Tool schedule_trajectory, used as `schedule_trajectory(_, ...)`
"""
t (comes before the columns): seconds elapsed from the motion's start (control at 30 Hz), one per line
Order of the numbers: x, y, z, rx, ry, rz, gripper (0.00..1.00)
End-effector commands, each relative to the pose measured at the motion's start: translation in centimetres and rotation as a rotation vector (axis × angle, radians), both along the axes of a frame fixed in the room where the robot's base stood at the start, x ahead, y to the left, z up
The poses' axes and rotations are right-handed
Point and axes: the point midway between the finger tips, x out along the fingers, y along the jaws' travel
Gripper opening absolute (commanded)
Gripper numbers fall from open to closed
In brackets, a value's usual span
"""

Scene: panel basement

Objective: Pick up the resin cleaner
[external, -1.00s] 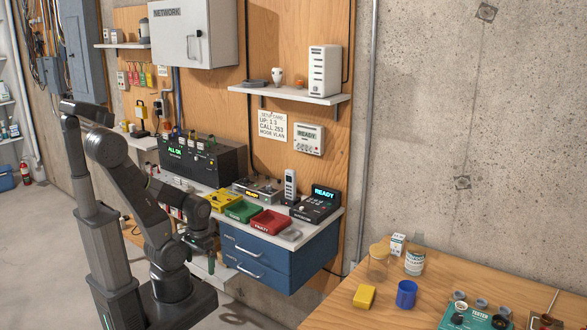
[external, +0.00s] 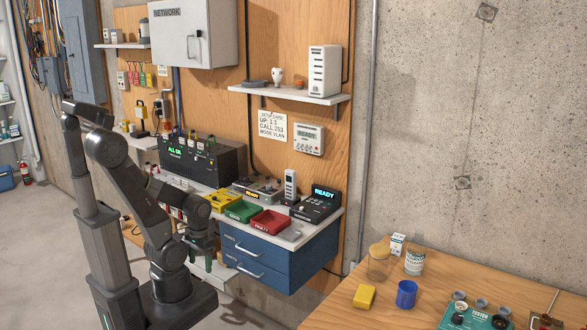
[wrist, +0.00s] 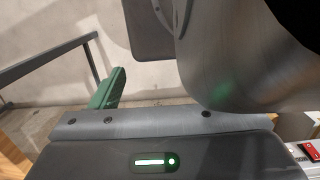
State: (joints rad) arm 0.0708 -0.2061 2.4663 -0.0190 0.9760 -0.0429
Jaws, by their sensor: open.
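The resin cleaner seems to be the pale can with a dark-lettered label (external: 414,262), standing upright at the back of the wooden table on the right in the external view. Its label is too small to read surely. My gripper (external: 207,262) hangs low in front of the workbench, left of the blue drawers and far left of the can. It is open, with nothing seen in it. In the wrist view one green finger (wrist: 108,88) shows; the other is hidden by my own arm parts. The can is not in the wrist view.
Near the can on the wooden table (external: 335,312) are a jar with a wooden lid (external: 378,262), a small white box (external: 397,244), a yellow block (external: 364,297) and a blue cup (external: 406,294). The workbench with blue drawers (external: 262,262) stands between my arm and the table.

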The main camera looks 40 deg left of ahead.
Motion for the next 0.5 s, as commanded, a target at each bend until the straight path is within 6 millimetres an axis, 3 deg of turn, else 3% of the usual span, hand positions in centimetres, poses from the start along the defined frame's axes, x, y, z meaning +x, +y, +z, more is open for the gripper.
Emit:
schedule_trajectory(0.03, 3.2, -0.1, 0.5, -0.003, -0.123, -0.017, 0.71)
schedule_trajectory(0.27, 4.1, -0.8, 0.8, -0.027, -0.121, 0.006, 0.71)
schedule_trajectory(0.37, 6.4, -2.6, 1.7, -0.084, -0.108, 0.063, 0.71)
schedule_trajectory(0.5, 11.8, -7.0, 3.6, -0.218, -0.072, 0.197, 0.71)
